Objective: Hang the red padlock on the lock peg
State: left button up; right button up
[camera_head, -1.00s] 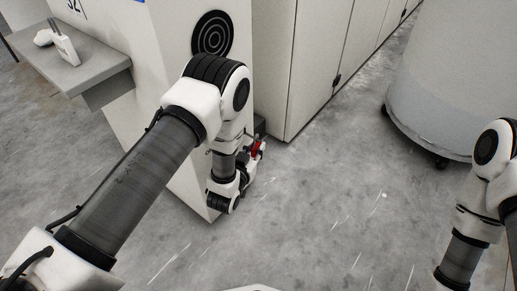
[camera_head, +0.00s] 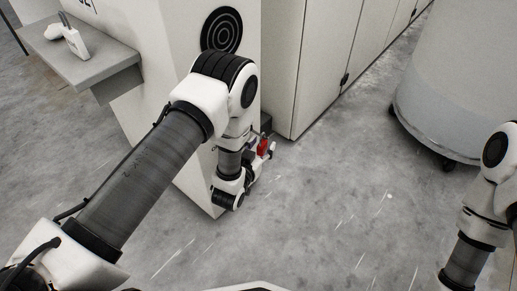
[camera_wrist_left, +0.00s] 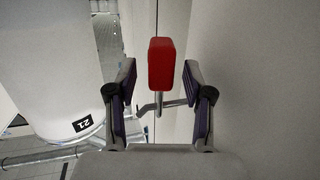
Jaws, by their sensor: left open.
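The red padlock (camera_wrist_left: 161,62) stands between the two spread fingers of my left gripper (camera_wrist_left: 160,70) in the left wrist view, with a gap on each side. Its grey metal shackle (camera_wrist_left: 159,103) meets a thin bent metal rod, seemingly the lock peg (camera_wrist_left: 147,108). The shackle appears to be around the rod, but I cannot tell for sure. In the head view the padlock is a small red patch (camera_head: 263,146) beside my left gripper (camera_head: 266,152), low by the white cabinet. My right gripper is outside both views.
The white cabinet (camera_head: 180,90) with a black ringed disc (camera_head: 222,31) stands behind my left arm. A big pale drum (camera_head: 455,95) on casters stands at right. The grey floor between is open.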

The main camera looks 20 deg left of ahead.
pick_arm(q)
jog(key=s+r, duration=0.2)
jog(key=s, duration=0.9)
jog(key=shift+s+a, duration=0.3)
jog(key=shift+a, duration=0.15)
jog(key=shift+f, duration=0.1)
